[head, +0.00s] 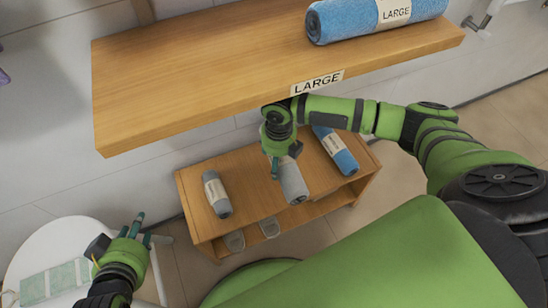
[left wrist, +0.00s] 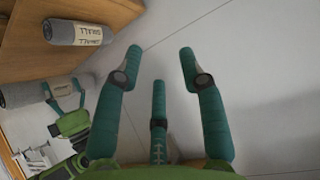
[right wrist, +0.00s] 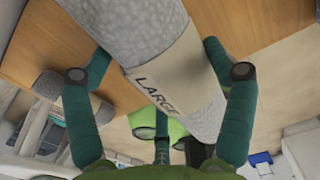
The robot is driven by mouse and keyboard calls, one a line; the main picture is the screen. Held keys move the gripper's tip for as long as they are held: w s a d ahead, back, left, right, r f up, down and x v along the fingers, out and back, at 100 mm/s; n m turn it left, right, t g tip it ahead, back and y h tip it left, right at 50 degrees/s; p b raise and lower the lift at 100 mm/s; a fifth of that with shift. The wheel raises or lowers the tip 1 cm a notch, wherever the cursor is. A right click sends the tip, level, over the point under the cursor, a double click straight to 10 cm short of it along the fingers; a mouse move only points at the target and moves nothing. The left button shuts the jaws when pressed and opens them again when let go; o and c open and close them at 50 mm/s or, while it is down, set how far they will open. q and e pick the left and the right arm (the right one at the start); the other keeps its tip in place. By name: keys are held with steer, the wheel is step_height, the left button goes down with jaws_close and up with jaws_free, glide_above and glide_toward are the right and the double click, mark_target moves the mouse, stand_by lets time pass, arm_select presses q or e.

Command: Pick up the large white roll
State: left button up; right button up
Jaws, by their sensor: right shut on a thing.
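The large white roll (head: 292,184), greyish-white with a paper band reading LARGE (right wrist: 165,80), is at the lower wooden cabinet, between a smaller grey roll and a blue roll. I cannot tell whether the roll still touches the cabinet top. My left gripper (head: 128,232) is open and empty, away to the left; its spread fingers show in the left wrist view (left wrist: 160,60).
The smaller grey roll (head: 217,194) and a blue roll (head: 335,150) lie on the lower cabinet (head: 250,185). Above is a wooden shelf (head: 210,70) labelled LARGE, with a blue LARGE roll (head: 370,14) at its right; its left and middle are bare. A white round table (head: 50,238) stands lower left.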

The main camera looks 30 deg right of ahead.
arm_select(q)
steer(key=s+a+f+g+y+p, duration=0.1)
steer(key=s+a+f+g+p, duration=0.2)
steer(key=s+f+g, duration=0.3)
steer(key=shift+s+a+f+n+g+y+p, duration=0.35)
steer(key=shift+s+f, duration=1.25)
steer(key=shift+f, duration=0.85)
arm_select(e)
steer(key=s+d+r, duration=0.6)
steer(key=s, duration=0.2)
steer(key=shift+d+r, duration=0.15)
steer(key=shift+d, duration=0.2)
